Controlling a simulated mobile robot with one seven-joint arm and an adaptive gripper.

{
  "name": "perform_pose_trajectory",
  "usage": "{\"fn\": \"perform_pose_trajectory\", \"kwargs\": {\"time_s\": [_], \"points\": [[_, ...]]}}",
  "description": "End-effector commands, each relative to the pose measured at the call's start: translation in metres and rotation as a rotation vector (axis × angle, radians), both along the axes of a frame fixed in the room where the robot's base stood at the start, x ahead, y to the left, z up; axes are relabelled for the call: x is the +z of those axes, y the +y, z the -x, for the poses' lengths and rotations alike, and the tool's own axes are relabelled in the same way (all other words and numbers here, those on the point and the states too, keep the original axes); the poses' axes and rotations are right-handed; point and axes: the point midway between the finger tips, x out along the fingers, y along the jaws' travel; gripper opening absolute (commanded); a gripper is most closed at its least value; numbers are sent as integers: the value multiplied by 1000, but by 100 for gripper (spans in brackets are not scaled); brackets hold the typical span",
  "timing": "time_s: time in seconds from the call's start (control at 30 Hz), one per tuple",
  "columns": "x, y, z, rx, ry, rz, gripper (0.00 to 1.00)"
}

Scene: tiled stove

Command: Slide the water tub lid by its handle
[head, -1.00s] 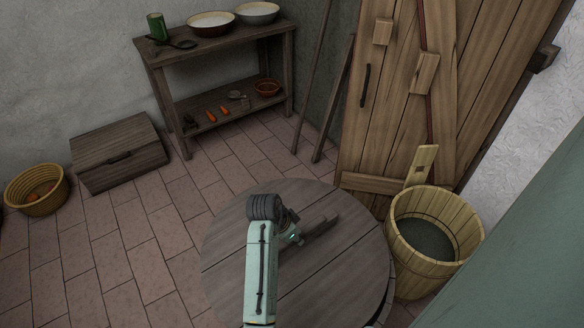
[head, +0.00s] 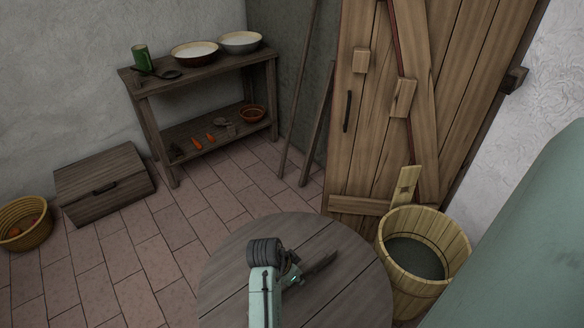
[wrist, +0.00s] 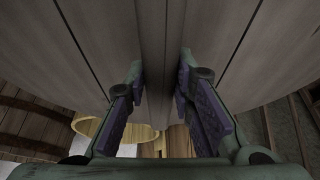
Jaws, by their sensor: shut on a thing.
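The round, dark plank lid (head: 235,275) lies at the bottom middle of the head view. A straight dark handle bar (head: 322,262) rises from it and points up and to the right. My gripper (head: 297,274) is shut on this handle, seen from above and partly hidden by my wrist. In the wrist view the handle (wrist: 160,60) runs between the two purple-padded fingers (wrist: 160,103), and the lid's planks (wrist: 95,45) fill the upper part. The tub under the lid is hidden.
A light wooden pail (head: 455,248) with a raised handle stave stands close at the lid's right. A plank door (head: 375,150) is behind it. A shelf (head: 200,70) with bowls, a chest (head: 105,185) and a basket (head: 25,225) stand at left. Floor between them is clear.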

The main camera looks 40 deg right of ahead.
Motion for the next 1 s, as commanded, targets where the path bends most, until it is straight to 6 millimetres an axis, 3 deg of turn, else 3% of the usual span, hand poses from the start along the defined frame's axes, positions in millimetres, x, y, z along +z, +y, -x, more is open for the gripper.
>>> {"fn": "perform_pose_trajectory", "kwargs": {"time_s": [0.37,0.4,0.7,1.0], "points": [[1,-1,6,-4,3,1,0],[1,-1,6,-4,3,1,25],[0,0,4,-1,1,1,45],[1,0,4,0,0,0,46]]}}
